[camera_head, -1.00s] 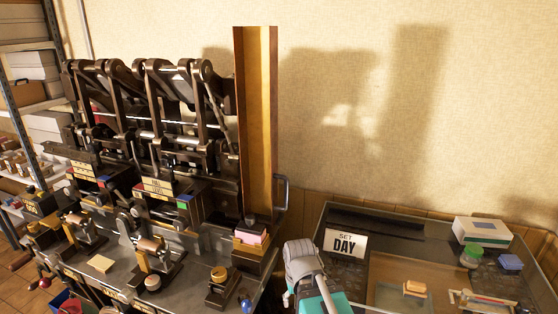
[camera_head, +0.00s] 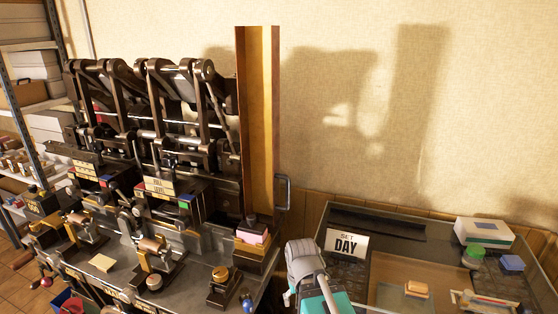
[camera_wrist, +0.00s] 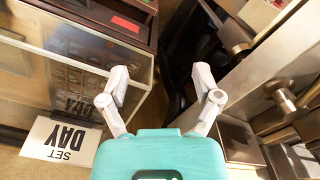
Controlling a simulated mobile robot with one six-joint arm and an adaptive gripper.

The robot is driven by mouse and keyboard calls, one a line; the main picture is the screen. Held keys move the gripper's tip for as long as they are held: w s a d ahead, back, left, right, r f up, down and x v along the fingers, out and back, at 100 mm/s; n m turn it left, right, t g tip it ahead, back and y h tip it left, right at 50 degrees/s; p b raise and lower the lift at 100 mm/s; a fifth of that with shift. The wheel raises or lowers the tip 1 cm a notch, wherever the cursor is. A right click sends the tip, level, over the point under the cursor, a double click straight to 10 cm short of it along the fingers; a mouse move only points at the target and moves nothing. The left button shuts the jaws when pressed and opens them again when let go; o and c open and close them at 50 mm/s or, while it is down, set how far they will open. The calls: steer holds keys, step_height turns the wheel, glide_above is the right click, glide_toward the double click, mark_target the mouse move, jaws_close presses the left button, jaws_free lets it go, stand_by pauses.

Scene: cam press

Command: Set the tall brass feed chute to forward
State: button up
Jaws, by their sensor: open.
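The tall brass feed chute (camera_head: 260,120) stands upright at the right end of the press, with its open channel facing the camera in the head view. A grey handle (camera_head: 284,193) sticks out low on its right side. My gripper (camera_wrist: 160,84) is open, with its two pale fingers apart and nothing seen between them in the wrist view. In the head view my grey and teal wrist parts show at the bottom centre, below and right of the chute; the fingertips are not clear there. I cannot make out the chute for sure in the wrist view.
The dark cam press (camera_head: 150,150) fills the left side. A glass-topped case (camera_head: 400,215) with a "SET DAY" sign (camera_head: 346,245) stands at right; the sign also shows upside down in the wrist view (camera_wrist: 62,140). Pink blocks (camera_head: 252,236) lie at the chute's foot. The wall behind is bare.

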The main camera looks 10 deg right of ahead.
steer(key=shift+w, duration=0.15)
steer(key=c, duration=0.3)
steer(key=w+d+r+n+t+y+p, duration=0.25)
steer(key=w+r+n+y, duration=0.45)
steer(key=w+r+y, duration=0.4)
steer(key=w+d+r+n+t+y+p, duration=0.2)
steer(key=w+d+r+n+y, duration=0.4)
steer(key=d+r, duration=0.6)
steer(key=shift+w+r+n+t, duration=0.15)
steer(key=shift+w+n+t, duration=0.25)
steer(key=shift+n+t, duration=0.25)
glide_above(288, 205)
steer(key=shift+w, duration=0.45)
